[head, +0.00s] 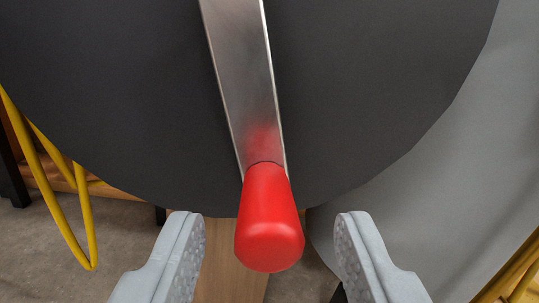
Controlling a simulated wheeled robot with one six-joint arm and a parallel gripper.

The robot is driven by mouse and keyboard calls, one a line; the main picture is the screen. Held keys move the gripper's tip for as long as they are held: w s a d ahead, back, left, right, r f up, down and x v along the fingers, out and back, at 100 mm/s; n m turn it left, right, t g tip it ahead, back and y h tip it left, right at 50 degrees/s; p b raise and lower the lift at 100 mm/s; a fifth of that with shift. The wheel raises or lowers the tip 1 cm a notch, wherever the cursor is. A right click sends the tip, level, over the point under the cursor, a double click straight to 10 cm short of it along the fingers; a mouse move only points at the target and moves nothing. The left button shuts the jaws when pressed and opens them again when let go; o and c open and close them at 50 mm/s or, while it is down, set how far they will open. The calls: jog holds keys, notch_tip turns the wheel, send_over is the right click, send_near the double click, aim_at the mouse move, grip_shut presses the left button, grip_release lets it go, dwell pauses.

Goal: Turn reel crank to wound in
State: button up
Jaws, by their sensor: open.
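The reel crank is a flat metal arm (241,75) that runs down across the dark reel disc (120,110). A red handle (268,220) sticks out toward me from the arm's lower end. The crank points almost straight down, leaning slightly right. My gripper (271,243) is open, with one pale grey finger on each side of the handle. Gaps show between the handle and both fingers, so neither appears to touch it. The crank's hub is above the picture and hidden.
A yellow cable (82,215) hangs in a loop at the left. A grey curved surface (440,200) stands at the right behind the disc. A wooden board (228,265) shows below the disc, and a yellow item (520,275) is at the lower right corner.

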aim_at(248, 114)
jog(key=shift+w, duration=1.45)
grip_shut()
